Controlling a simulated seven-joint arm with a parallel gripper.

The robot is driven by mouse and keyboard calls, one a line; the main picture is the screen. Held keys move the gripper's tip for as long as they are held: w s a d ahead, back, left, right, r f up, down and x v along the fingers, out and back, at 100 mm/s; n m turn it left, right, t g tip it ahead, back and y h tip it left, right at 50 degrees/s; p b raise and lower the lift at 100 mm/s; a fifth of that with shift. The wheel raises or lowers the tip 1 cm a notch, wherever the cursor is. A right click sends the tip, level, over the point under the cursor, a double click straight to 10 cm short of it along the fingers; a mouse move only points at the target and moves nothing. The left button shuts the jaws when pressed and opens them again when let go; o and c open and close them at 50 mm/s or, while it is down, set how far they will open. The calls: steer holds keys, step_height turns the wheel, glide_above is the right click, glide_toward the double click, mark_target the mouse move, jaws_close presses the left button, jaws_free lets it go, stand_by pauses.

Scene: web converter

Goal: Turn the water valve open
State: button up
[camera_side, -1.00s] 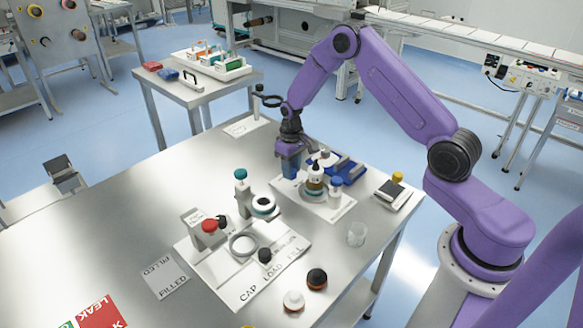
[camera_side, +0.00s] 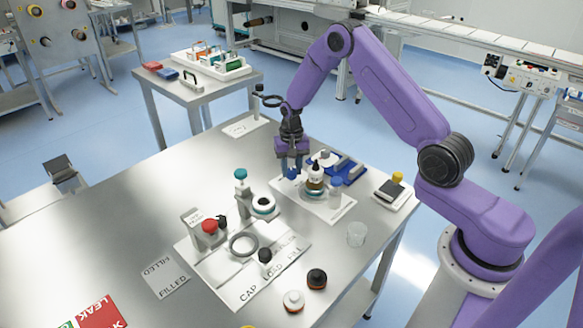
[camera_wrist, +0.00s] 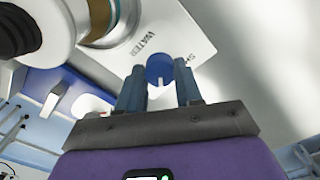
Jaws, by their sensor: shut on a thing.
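The water valve is a round blue knob (camera_wrist: 160,66) with a pale pointer line. It sits on a white plate (camera_wrist: 176,22) marked WATER, with a partly hidden word starting "SH" to its right. In the wrist view the pointer line runs down the picture toward my gripper. My gripper (camera_wrist: 160,88) has one finger on each side of the knob and is shut on it. In the side view my gripper (camera_side: 293,167) points down at the left end of the white plate (camera_side: 332,207), and its fingers partly hide the knob.
A dropper bottle (camera_side: 315,178) on a round stand is close to the right of my gripper, with a blue tray (camera_side: 349,174) behind. The capping station (camera_side: 215,240) stands nearer the camera.

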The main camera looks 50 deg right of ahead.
mark_target(292, 170)
stand_by(0.5)
steer(key=o, duration=1)
steer(key=shift+o, duration=0.2)
step_height(292, 170, up, 18)
steer(key=shift+f, duration=0.25)
